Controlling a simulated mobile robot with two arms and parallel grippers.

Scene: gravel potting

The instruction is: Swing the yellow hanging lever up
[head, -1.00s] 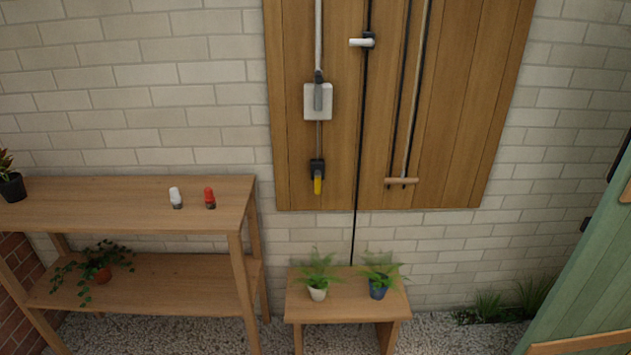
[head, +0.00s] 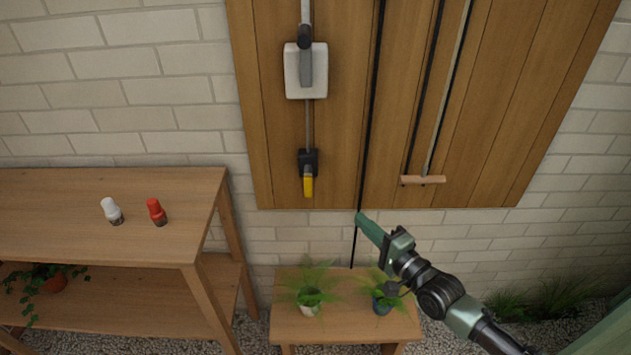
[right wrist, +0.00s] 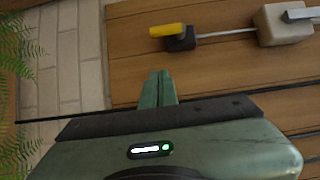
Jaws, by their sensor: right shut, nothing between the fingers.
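The yellow lever (head: 308,186) hangs straight down from a small black block (head: 308,161) on the wooden wall panel. It also shows in the right wrist view (right wrist: 167,30), lying sideways in that picture. My right gripper (head: 360,217) is below and to the right of the lever, near the panel's lower edge, apart from it. In the right wrist view its green fingers (right wrist: 158,88) are together with nothing between them. My left gripper is not in view.
A grey lever on a white box (head: 291,75) is above the yellow lever. A black cable (head: 371,110) runs down close to my right gripper. A wooden bar (head: 423,180) hangs at right. Potted plants (head: 309,302) stand on a low bench below. Shelves (head: 110,185) stand at left.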

